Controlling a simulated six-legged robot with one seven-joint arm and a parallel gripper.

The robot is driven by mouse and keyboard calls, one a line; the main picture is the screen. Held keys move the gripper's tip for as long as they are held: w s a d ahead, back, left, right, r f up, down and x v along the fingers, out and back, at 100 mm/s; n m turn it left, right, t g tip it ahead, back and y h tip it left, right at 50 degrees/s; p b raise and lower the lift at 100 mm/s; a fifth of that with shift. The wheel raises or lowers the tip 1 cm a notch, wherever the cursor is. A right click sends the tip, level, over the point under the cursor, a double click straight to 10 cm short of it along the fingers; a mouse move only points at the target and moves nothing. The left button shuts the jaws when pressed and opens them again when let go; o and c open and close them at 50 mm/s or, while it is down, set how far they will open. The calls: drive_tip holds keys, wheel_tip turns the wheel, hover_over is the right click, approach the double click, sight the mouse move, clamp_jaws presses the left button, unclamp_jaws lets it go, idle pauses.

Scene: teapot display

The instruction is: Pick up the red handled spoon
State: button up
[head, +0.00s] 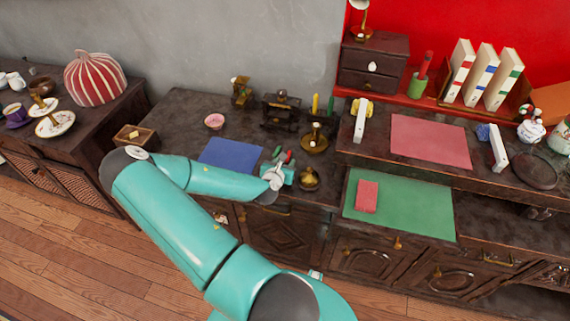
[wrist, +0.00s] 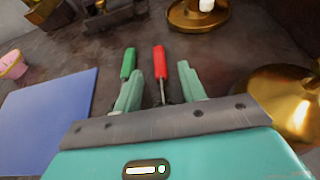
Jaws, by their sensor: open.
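The red-handled spoon (wrist: 159,62) lies on the dark countertop, its red handle pointing away from my gripper in the wrist view. Its metal part runs back between my fingers, and its lower end is hidden by my gripper. My gripper (wrist: 160,72) is open, with one finger on each side of the spoon; I cannot tell whether either touches it. A green-handled utensil (wrist: 128,62) lies just left of it, partly behind the left finger.
A blue mat (wrist: 48,120) lies to the left and a brass pot (wrist: 290,100) stands close on the right. A brass candle holder (wrist: 198,14) is beyond the handles. In the head view, a raised shelf with a red mat (head: 430,140) stands to the right.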

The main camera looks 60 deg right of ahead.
drive_tip(key=shift+d+f, duration=0.1)
drive_tip(key=shift+d, duration=0.1)
clamp_jaws()
